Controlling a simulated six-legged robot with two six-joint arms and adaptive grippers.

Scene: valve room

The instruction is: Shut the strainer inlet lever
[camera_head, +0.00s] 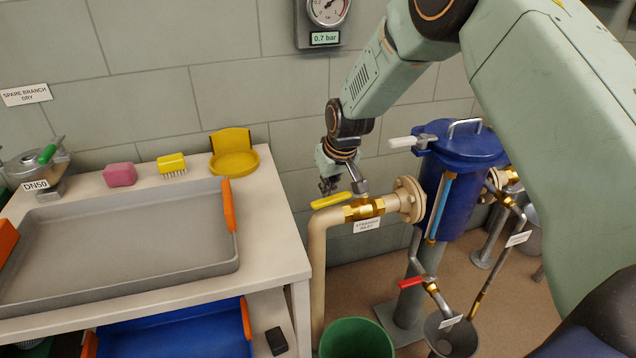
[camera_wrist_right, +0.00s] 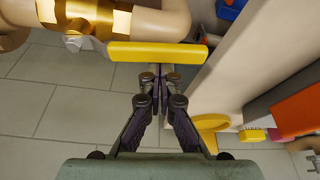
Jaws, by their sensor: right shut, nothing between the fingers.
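The strainer inlet lever (camera_head: 332,200) is a yellow handle on a brass valve (camera_head: 365,209), with a label reading strainer inlet below it. The handle points left, roughly along the horizontal run of the cream pipe (camera_head: 318,262). My right gripper (camera_head: 328,187) is just above and behind the lever's free end. In the right wrist view the closed fingertips (camera_wrist_right: 161,80) are close to the yellow lever (camera_wrist_right: 158,53), with nothing between them. I cannot tell whether they touch it. The lever lies across the front of the fingers. My left gripper is not in view.
The blue strainer (camera_head: 450,195) stands right of the valve. A red-handled drain valve (camera_head: 412,283) sits below, over a grey bucket (camera_head: 450,335). A green bucket (camera_head: 357,340) is on the floor. A bench with a grey tray (camera_head: 130,284) fills the left. A gauge (camera_head: 325,15) hangs on the wall.

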